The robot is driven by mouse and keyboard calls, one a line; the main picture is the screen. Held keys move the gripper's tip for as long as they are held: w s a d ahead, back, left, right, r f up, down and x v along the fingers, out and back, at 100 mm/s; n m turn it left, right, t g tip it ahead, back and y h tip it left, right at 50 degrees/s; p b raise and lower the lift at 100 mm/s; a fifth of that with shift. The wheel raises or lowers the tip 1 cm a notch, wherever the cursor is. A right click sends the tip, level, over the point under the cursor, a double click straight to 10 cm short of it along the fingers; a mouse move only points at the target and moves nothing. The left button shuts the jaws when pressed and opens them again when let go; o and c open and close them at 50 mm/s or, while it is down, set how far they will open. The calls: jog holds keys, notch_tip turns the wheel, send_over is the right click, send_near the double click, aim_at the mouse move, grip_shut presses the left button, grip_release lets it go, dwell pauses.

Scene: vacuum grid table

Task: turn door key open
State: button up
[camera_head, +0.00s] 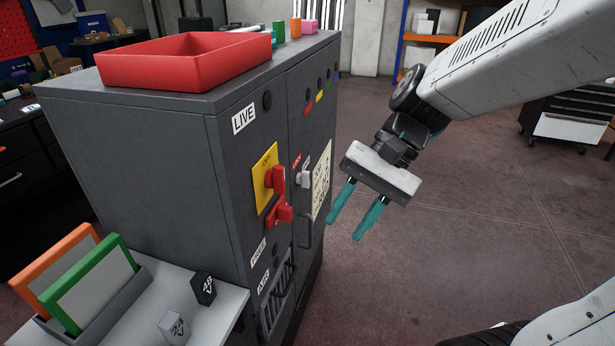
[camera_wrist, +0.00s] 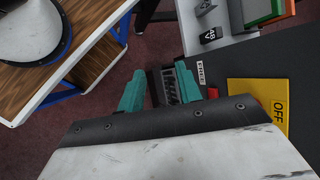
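The dark grey cabinet (camera_head: 140,150) stands left of centre in the head view. On its door, a small pale key-like knob (camera_head: 304,179) sits beside a red-and-white label (camera_head: 297,161). A dark bar handle (camera_head: 306,232) is below it. My gripper (camera_head: 342,229) is open and empty, in the air to the right of the door, apart from the key. Its teal fingers also show in the wrist view (camera_wrist: 160,85), spread, with nothing between them. The key cannot be made out in the wrist view.
A yellow OFF plate (camera_head: 262,175) with a red rotary switch (camera_head: 276,180) is left of the key, with another red knob (camera_head: 280,214) below. A red tray (camera_head: 180,62) is on top of the cabinet. A side table (camera_head: 170,275) holds framed panels.

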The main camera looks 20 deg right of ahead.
jog(key=w+f+m+y, duration=0.2)
jog(key=w+m+y, duration=0.2)
jog(key=w, duration=0.3)
jog(key=m+t+y, duration=0.4)
jog(key=m+t, duration=0.8)
jog(key=m, duration=0.3)
send_near(304, 179)
jog(key=x, duration=0.8)
jog(key=shift+w+r+t+h, duration=0.3)
jog(key=shift+r, duration=0.05)
jog(key=shift+d, duration=0.1)
jog(key=shift+c, duration=0.3)
jog(key=c, duration=0.6)
